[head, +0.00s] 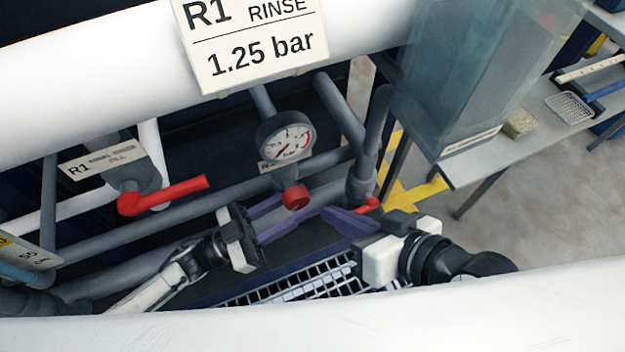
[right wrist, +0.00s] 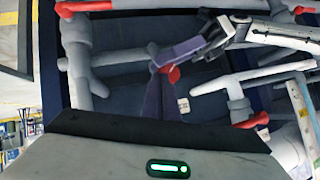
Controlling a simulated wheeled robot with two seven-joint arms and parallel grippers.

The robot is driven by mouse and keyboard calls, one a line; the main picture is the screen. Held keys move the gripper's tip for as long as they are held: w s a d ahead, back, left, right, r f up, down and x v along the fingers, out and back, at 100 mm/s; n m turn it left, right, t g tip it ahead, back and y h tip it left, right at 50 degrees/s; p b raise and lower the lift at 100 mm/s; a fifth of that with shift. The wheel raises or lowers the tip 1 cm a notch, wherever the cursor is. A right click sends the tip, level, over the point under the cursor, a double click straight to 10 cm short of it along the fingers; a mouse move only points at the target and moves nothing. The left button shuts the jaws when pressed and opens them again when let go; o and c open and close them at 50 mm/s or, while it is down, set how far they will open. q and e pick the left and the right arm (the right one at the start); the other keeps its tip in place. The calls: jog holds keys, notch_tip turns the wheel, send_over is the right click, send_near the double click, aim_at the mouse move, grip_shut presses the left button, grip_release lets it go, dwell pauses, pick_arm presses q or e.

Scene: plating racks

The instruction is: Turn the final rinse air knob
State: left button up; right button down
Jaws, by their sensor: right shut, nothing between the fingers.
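A small round red knob (head: 295,197) sits below a round pressure gauge (head: 285,136) on the grey pipework. It also shows in the right wrist view (right wrist: 173,74). My left gripper (head: 291,210) has its two purple fingers apart, just left of and below the knob; I cannot tell whether they touch it. My right gripper (head: 324,212) is shut and empty, its fingertips just right of and below the knob. In the right wrist view, its fingers (right wrist: 158,70) end close beside the knob. A sign (head: 255,45) above reads R1 RINSE, 1.25 bar.
A red lever handle (head: 165,195) is on the pipe to the left, and another red handle (head: 367,205) is behind my right gripper. Grey pipes surround the knob. A metal grating (head: 300,280) lies below. A grey table (head: 480,160) stands at the right.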

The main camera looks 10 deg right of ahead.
aim_at(304, 190)
pick_arm(q)
jog(key=shift+m+g+h, duration=0.4)
jog(key=shift+h, duration=0.3)
jog(key=d+r, duration=0.1)
jog(key=r, duration=0.1)
jog(key=d+r, duration=0.1)
jog(key=r, duration=0.1)
jog(key=d+r, duration=0.1)
jog(key=shift+w+d+r, duration=0.1)
jog(key=shift+w+r, duration=0.2)
jog(key=shift+r, duration=0.1)
jog(key=shift+w+d+r, duration=0.1)
jog(key=shift+w+d, duration=0.15)
jog(key=shift+d, duration=0.15)
grip_shut()
jog(key=shift+f, duration=0.2)
grip_release()
